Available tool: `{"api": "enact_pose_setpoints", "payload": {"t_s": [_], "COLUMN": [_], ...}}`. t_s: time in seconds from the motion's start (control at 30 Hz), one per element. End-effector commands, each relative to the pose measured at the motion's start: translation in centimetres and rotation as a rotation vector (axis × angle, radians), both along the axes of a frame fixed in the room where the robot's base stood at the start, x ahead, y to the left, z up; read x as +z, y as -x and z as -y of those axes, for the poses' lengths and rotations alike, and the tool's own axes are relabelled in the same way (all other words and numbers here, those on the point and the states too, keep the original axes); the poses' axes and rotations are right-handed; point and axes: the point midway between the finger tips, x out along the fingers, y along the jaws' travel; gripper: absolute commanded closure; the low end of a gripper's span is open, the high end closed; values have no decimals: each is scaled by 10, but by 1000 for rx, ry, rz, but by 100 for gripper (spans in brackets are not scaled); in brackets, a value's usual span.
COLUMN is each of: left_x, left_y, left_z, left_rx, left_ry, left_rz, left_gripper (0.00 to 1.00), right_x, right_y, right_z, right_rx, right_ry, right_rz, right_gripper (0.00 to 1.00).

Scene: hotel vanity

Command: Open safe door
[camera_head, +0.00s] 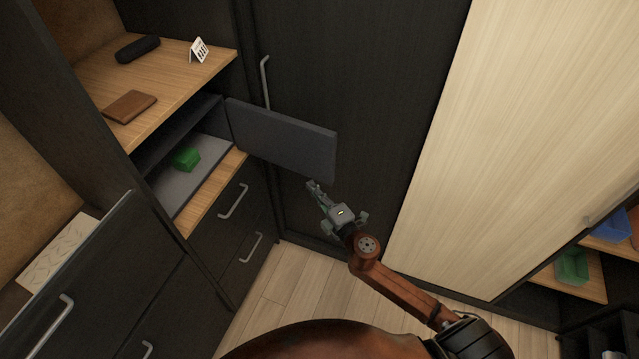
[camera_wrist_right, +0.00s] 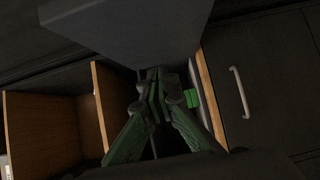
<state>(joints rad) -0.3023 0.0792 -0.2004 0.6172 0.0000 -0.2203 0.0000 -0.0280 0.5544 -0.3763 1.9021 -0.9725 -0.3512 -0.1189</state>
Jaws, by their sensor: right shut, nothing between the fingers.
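The safe door (camera_head: 282,140) is a dark grey panel. It stands swung out wide from the safe (camera_head: 205,181), so the inside shows, with a green block (camera_head: 186,158) on its floor. My right gripper (camera_head: 314,186) is shut and empty, near the lower free end of the door; I cannot tell whether it touches it. In the right wrist view the door (camera_wrist_right: 130,35) fills the top, just beyond the closed fingertips (camera_wrist_right: 158,75), and part of the green block (camera_wrist_right: 192,98) shows beside them. My left gripper is not in view.
Above the safe, a wooden shelf (camera_head: 165,75) holds a brown wallet (camera_head: 130,106), a black case (camera_head: 138,49) and a white card (camera_head: 198,50). Drawers with metal handles (camera_head: 233,202) lie below the safe. A tall dark cabinet door stands behind. Wooden floor (camera_head: 310,275) is clear below my right arm.

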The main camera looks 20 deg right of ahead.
Motion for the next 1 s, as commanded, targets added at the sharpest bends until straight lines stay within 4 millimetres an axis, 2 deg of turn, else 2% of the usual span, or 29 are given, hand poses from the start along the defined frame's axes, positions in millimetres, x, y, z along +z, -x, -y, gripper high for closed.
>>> {"api": "enact_pose_setpoints", "payload": {"t_s": [0.03,0.07,0.1,0.3,0.5,0.7,0.9,1.0], "left_x": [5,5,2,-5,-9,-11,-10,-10], "left_y": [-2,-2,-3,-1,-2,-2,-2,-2], "left_z": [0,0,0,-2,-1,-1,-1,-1], "left_rx": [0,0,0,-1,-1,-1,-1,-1], "left_ry": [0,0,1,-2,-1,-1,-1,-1], "left_rz": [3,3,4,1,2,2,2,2], "left_gripper": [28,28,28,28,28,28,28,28], "right_x": [3,2,-2,-3,-1,0,0,-13], "right_y": [5,8,19,61,88,97,97,95], "right_z": [-12,-14,-6,14,25,29,29,34], "right_rx": [4,4,1,-1,-1,0,1,-10], "right_ry": [-6,-5,-1,-2,-1,0,-1,-15], "right_rz": [0,-1,-3,-3,-1,0,-1,-24], "right_gripper": [100,100,100,100,100,100,100,100]}}
